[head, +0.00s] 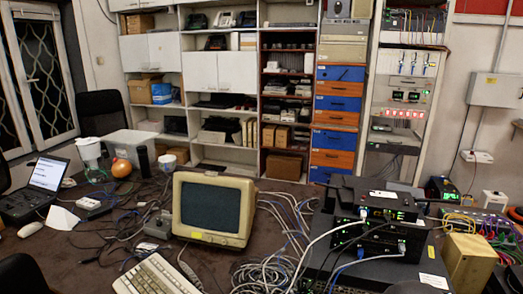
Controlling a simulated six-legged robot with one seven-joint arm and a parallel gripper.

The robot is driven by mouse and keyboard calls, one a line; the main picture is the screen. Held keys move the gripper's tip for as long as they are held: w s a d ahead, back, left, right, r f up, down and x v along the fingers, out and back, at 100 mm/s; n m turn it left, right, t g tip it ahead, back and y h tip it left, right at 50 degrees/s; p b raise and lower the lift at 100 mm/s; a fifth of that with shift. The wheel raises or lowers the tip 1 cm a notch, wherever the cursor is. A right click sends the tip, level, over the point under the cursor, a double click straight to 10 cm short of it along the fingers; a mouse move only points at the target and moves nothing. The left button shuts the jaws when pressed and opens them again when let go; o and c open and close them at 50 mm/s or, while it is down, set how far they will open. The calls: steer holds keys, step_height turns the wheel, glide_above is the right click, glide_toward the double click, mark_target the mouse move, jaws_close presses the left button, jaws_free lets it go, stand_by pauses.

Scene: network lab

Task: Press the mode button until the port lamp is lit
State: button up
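A stack of black network devices (375,238) stands at the right of the desk, with cables plugged into its front. Small green lights show on these devices. A flat black device with a white label (383,194) lies on top of the stack. The mode button and the port lamp are too small to pick out, so I cannot tell whether the port lamp is lit. My gripper is not recognisable in this view.
A beige monitor (213,209) and a keyboard (155,276) stand at the centre front. Loose cables (272,275) lie between the monitor and the stack. A tan box (468,262) stands right of the stack. An open laptop (45,178) sits at the far left.

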jaws_close()
stand_by(0.5)
stand_by(1.3)
